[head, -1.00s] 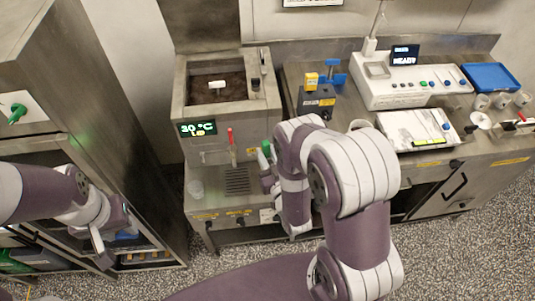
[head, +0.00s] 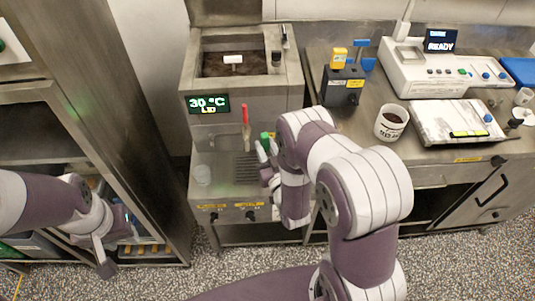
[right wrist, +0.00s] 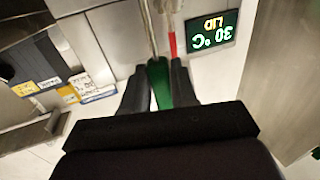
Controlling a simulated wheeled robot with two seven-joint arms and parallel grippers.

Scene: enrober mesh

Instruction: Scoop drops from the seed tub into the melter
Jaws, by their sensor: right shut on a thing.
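The melter (head: 290,88) is the steel machine in the head view, its open top tank (head: 222,62) holding dark brown chocolate. Its display reads 30 °C and LID. A white tub with dark contents (head: 391,122), apparently the seed tub, stands on the right-hand counter, beyond my right arm. My right gripper (head: 266,160) is in front of the melter, partly hidden by my arm. In the right wrist view its fingers (right wrist: 159,88) are shut on a green handle (right wrist: 159,80), probably the scoop's; its bowl is not clear. My left gripper (head: 104,258) hangs low at the left rack; its jaws are unclear.
A red-handled lever (head: 245,128) rises at the melter's front. A black box with yellow and blue parts (head: 343,80), a white device reading READY (head: 425,70) and a white plate (head: 455,122) occupy the right-hand counter.

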